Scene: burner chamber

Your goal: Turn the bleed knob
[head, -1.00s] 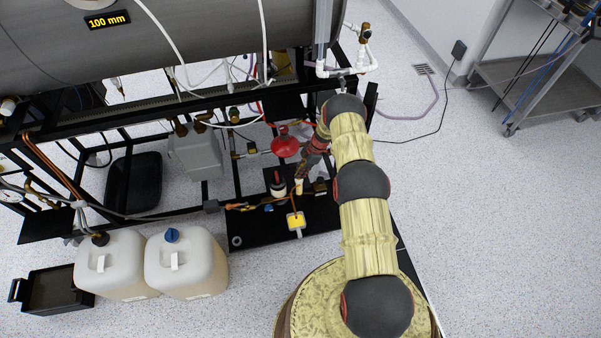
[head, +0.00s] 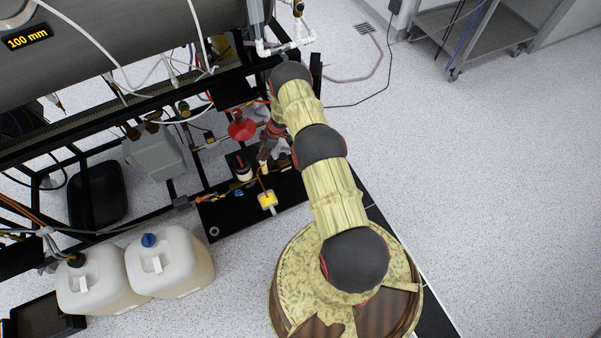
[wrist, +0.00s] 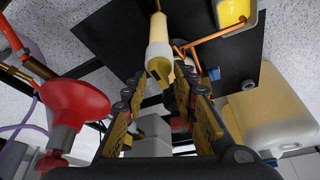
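No label marks the bleed knob, so I cannot tell for certain which part it is. A cream cylindrical piece (wrist: 158,55) with a dull brass end shows in the wrist view, just beyond and between my fingertips; contact cannot be judged. My gripper (wrist: 160,88) has its two fingers spread, with a gap between them. In the head view my gripper (head: 265,150) reaches down among the pipes, partly hidden by my arm. A red funnel-shaped part (head: 242,127) is beside it, and also at left in the wrist view (wrist: 75,108). A small blue part (head: 238,192) is near the black plate.
A yellow-topped box (head: 267,201) sits on the black base plate (head: 225,222). Copper pipes and the black frame crowd the gripper. Two cream jugs (head: 170,262) stand at lower left. A grey cart (head: 470,35) is at upper right. The floor (head: 490,190) at right is clear.

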